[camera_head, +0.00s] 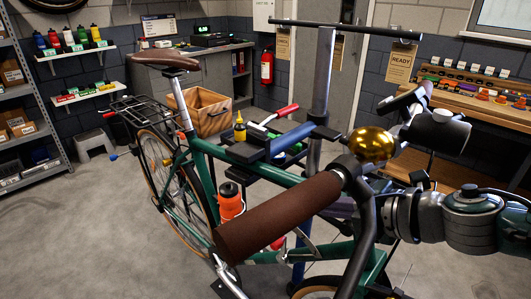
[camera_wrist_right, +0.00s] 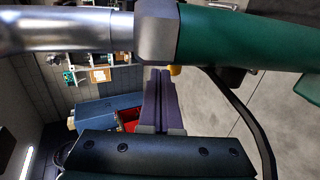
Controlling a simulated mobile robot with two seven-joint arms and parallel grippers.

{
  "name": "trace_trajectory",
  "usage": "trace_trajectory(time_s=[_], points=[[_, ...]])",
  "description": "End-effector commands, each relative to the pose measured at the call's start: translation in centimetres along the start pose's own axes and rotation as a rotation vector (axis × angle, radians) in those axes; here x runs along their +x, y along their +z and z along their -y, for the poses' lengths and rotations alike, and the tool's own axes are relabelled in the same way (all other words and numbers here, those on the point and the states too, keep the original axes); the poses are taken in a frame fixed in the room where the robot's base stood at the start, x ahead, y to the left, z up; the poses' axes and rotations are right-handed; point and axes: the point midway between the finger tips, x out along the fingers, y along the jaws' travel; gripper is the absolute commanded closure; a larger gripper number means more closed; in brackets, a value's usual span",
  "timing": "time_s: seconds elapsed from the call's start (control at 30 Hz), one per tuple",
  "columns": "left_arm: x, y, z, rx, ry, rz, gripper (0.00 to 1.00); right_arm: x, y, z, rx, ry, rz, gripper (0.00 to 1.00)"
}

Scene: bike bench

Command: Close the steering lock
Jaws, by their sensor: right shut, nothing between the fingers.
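A green bicycle (camera_head: 290,185) stands in the middle of the head view. Its brown handlebar grip (camera_head: 280,212) and brass bell (camera_head: 371,145) are nearest. I cannot make out the steering lock in either view. In the right wrist view a silver tube (camera_wrist_right: 60,32) meets a green tube (camera_wrist_right: 245,40) at a grey collar (camera_wrist_right: 156,30). My right gripper (camera_wrist_right: 161,78) is shut and empty, its fingertips just below that collar in the picture; I cannot tell whether they touch. In the head view my right arm comes in from the right, and its fingers are not clearly visible. My left gripper is out of view.
A black cable (camera_wrist_right: 246,120) curves beside the fingers in the right wrist view. A repair stand (camera_head: 323,75) rises behind the handlebar. A workbench (camera_head: 465,95) is at the right, with a wooden crate (camera_head: 200,112) behind the bicycle.

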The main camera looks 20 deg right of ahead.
Motion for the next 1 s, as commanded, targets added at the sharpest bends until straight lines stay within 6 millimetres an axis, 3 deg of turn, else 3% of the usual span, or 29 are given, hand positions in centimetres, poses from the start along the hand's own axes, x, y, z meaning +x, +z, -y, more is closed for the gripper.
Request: trace_trajectory(time_s=[0.8,1.0], points=[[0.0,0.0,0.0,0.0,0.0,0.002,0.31,-1.4,0.0,0.7,0.0,0.003,-0.001,1.0],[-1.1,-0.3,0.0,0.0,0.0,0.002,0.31,-2.1,0.5,-0.5,-0.002,0.002,0.0,1.0]])
